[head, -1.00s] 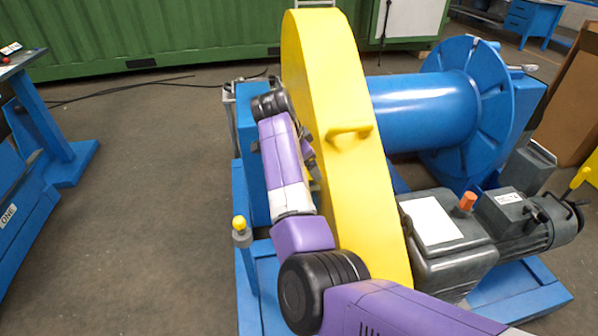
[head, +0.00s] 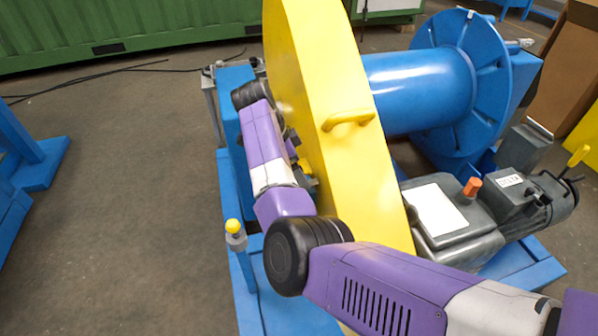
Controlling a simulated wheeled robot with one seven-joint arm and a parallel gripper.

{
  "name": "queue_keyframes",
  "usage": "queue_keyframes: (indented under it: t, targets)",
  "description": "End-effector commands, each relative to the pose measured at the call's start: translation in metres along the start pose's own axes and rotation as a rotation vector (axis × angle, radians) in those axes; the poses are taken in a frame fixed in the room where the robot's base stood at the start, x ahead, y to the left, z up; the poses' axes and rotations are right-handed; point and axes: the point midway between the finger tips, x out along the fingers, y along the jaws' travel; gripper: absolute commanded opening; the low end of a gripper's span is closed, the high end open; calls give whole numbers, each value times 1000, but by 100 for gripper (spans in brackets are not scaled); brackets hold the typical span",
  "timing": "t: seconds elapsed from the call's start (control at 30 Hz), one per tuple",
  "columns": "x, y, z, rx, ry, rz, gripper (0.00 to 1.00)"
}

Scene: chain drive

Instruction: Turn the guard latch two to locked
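The large yellow chain guard (head: 325,95) stands upright in the middle of the head view, with a yellow handle (head: 348,120) on its edge. My arm reaches along the guard's left face. The part of my gripper (head: 294,146) that shows is a small dark sliver between my arm and the guard; its fingers are mostly hidden by my own arm. A small yellow and grey piece (head: 306,180) shows close by it, low on the guard's left side; it may be a latch, but I cannot tell which one or how it is turned. Contact cannot be seen.
A blue drum (head: 425,95) with a slotted flange is right of the guard. A grey gearbox and motor (head: 450,220) sit at lower right. A yellow-topped post (head: 235,235) rises from the blue frame at left. Open floor lies further left.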

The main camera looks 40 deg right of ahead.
Motion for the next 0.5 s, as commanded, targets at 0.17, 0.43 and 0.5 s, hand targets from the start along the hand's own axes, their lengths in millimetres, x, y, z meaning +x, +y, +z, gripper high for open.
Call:
queue_keyframes:
  t: [0.17,0.43,0.5]
  targets:
    - [14,0,0,0,0,-1,91]
    - [16,0,0,0,0,-1,91]
    - [16,0,0,0,0,-1,83]
